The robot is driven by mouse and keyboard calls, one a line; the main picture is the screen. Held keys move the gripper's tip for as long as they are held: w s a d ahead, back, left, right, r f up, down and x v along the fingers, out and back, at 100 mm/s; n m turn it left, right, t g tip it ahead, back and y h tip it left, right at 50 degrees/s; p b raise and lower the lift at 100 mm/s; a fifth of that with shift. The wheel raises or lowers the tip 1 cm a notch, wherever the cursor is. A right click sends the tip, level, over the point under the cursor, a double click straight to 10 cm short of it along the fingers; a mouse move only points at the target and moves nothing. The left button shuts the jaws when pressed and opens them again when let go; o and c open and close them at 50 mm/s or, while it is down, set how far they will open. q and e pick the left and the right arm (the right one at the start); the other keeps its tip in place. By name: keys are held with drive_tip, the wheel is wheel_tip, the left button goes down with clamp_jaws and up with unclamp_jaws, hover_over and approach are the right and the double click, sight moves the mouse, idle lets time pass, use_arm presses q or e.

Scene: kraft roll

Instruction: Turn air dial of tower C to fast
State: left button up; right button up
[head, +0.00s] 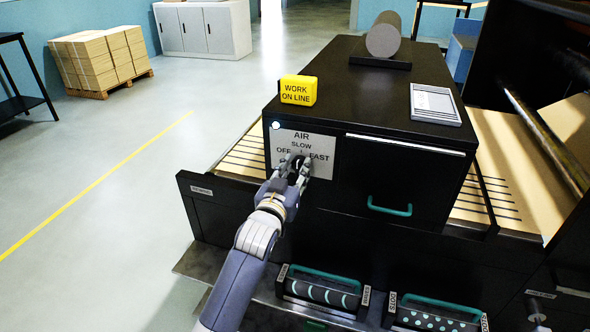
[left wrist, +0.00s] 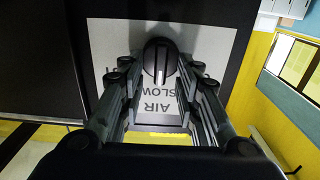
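The white air panel (head: 318,139), lettered AIR, SLOW, OFF and FAST, is on the front left of the black cabinet (head: 340,98). My left gripper (head: 299,167) is in front of this panel and hides most of the dial in the head view. In the left wrist view the round black dial (left wrist: 160,62) sits between the spread fingers, with a gap on each side. The dial's pale line runs up and down in that view; which label it marks is hard to tell. My right gripper is not in view.
A yellow WORK ON LINE block (head: 298,90), a grey roll (head: 384,36) and a grey tablet-like plate (head: 434,104) are on the cabinet top. A drawer with a green handle (head: 389,208) is right of the panel. Two patterned rollers lie below. Open floor is at left.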

use_arm(q)
clamp_jaws()
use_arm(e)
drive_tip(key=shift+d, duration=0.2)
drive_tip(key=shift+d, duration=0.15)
use_arm(q)
drive_tip(key=shift+m, duration=0.4)
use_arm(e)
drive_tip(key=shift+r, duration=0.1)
use_arm(q)
drive_tip(key=m, duration=0.3)
drive_tip(key=m+p, duration=0.1)
drive_tip(key=m, duration=0.1)
drive_tip(key=shift+d+f+m, duration=0.1)
drive_tip(key=shift+d+m, duration=0.15)
drive_tip(key=shift+m, duration=0.05)
drive_tip(key=m, duration=0.5)
drive_tip(key=shift+s+d+f+p, duration=0.15)
drive_tip(key=shift+d+f+p, duration=0.05)
drive_tip(key=shift+p, duration=0.1)
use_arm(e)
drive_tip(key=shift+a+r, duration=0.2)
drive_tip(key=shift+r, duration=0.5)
use_arm(q)
drive_tip(key=shift+m, duration=0.4)
